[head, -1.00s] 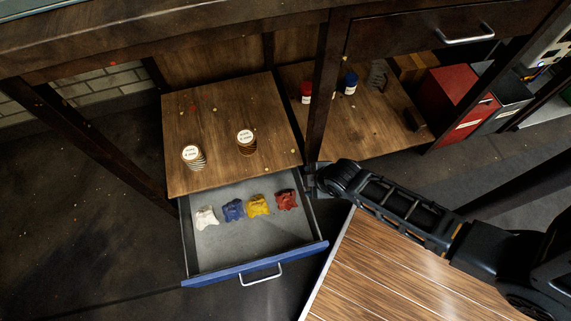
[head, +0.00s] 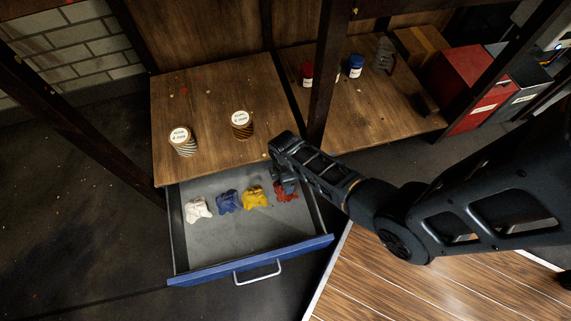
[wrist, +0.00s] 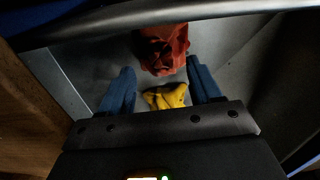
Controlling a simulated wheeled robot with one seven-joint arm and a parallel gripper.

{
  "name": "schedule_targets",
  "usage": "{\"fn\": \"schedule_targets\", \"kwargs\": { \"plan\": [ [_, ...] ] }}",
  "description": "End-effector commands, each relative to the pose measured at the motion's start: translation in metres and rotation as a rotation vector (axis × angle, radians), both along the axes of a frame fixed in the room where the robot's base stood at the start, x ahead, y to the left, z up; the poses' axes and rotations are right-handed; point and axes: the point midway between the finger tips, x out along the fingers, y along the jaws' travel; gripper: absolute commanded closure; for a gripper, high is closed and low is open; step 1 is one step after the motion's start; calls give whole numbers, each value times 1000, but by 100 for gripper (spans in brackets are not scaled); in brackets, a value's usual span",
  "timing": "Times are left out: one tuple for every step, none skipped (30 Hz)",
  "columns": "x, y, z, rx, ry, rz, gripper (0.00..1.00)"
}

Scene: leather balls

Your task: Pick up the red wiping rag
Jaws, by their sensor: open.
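The red rag (head: 287,194) lies crumpled on the grey floor of the open drawer, at the right end of a row of rags. My gripper (head: 286,180) is over it at the drawer's back right and hides part of it in the head view. In the wrist view the red rag (wrist: 162,48) shows at the top middle, ahead of the fingertips. My gripper (wrist: 160,80) is open there, its two blue fingers apart with nothing held. The yellow rag (wrist: 166,96) shows between the fingers in that view.
In the drawer (head: 235,240), the yellow rag (head: 256,196), a blue rag (head: 228,201) and a white rag (head: 197,209) lie to the left. The wooden shelf (head: 205,100) overhangs the drawer's back. A plank-topped surface (head: 400,285) stands at the lower right.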

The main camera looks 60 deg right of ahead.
Motion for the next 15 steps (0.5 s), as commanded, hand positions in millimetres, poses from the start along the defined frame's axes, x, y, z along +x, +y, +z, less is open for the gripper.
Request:
{"fn": "schedule_targets", "kwargs": {
  "plan": [
    [-1,1,-10,0,1,0,37],
    [-1,1,-14,1,1,0,37],
    [-1,1,-20,0,0,0,37],
    [-1,2,-25,0,0,0,37],
    [-1,2,-29,0,0,0,37],
    [-1,2,-35,1,1,-1,37],
    [-1,2,-39,0,0,-1,37],
    [-1,2,-42,-1,-1,-1,37],
    [-1,2,-44,-1,-1,-1,37],
    [-1,2,-46,-1,-1,-1,37],
    [-2,2,-46,-1,-1,0,37],
    [-2,2,-45,-1,-1,0,37],
    [-2,2,-45,-1,-1,0,37],
    [-2,2,-44,-1,-1,0,37],
    [-2,2,-44,-1,-1,0,37]
  ]
}}
